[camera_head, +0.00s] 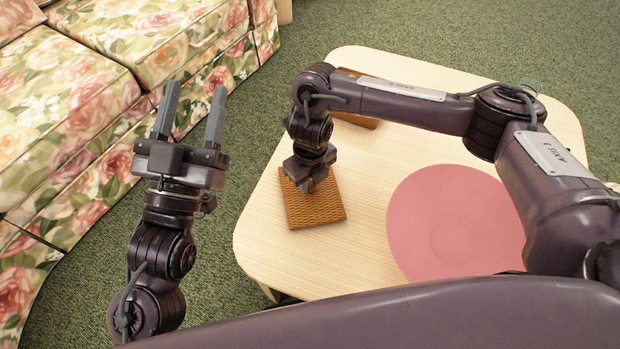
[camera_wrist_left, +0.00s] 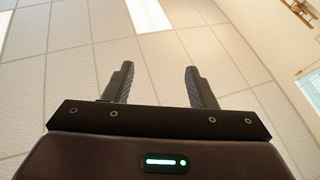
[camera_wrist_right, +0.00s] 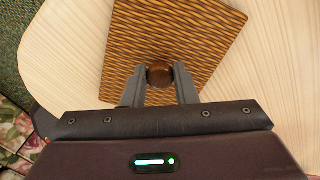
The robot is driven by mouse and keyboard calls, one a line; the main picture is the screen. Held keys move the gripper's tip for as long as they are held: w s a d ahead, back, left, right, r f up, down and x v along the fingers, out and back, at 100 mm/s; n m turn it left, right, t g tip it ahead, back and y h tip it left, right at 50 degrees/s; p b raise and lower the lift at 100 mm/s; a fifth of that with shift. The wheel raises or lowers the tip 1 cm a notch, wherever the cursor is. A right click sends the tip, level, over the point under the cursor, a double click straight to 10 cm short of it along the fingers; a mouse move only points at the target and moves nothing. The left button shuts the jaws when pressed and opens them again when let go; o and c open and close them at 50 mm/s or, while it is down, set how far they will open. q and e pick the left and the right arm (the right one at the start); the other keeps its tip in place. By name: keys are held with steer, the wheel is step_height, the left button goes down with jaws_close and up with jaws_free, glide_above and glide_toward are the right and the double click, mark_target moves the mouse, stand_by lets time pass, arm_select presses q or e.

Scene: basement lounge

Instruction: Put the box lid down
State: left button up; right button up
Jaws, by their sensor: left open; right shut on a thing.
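The box lid (camera_head: 318,208) is a square, brown woven-pattern panel. In the head view it is low over the left part of the pale wooden table (camera_head: 280,255); I cannot tell whether it touches the table. My right gripper (camera_head: 308,187) points down at it. In the right wrist view the lid (camera_wrist_right: 200,45) fills the upper middle, and my right gripper (camera_wrist_right: 159,80) is shut on its round dark knob (camera_wrist_right: 159,73). My left gripper (camera_head: 190,110) is open and empty, pointing up beside the sofa; its fingers (camera_wrist_left: 160,85) show against the ceiling.
A brown box (camera_head: 357,119) stands at the table's back, partly hidden by my right arm. A round pink mat (camera_head: 455,225) lies on the table's right half. A floral sofa (camera_head: 75,120) stands at the left. Table surface between lid and mat is clear.

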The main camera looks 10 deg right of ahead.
mark_target(310, 183)
steer(key=o, duration=1)
arm_select(q)
steer(key=shift+r, duration=0.15)
arm_select(e)
step_height(310, 183, up, 3)
steer(key=shift+f+p, duration=0.1)
steer(key=shift+p, duration=0.6)
arm_select(q)
step_height(310, 183, down, 17)
steer(key=s+g+y+p, duration=0.1)
steer(key=g+y, duration=0.2)
steer(key=g, duration=0.5)
arm_select(e)
step_height(310, 183, up, 2)
step_height(310, 183, up, 3)
steer(key=shift+f+p, duration=0.2)
steer(key=shift+p, duration=0.5)
arm_select(q)
steer(key=s+a+f+g+y+p, duration=0.2)
steer(key=s+a+f+g+y, duration=0.1)
steer(key=s+f+g, duration=0.5)
steer(key=shift+s+a+f+g+y, duration=0.15)
steer(key=shift+s+f+g+y, duration=0.2)
steer(key=shift+s+f, duration=1.2)
arm_select(e)
steer(key=shift+r, duration=2.4)
arm_select(q)
steer(key=shift+w+f, duration=0.2)
steer(key=shift+w, duration=0.05)
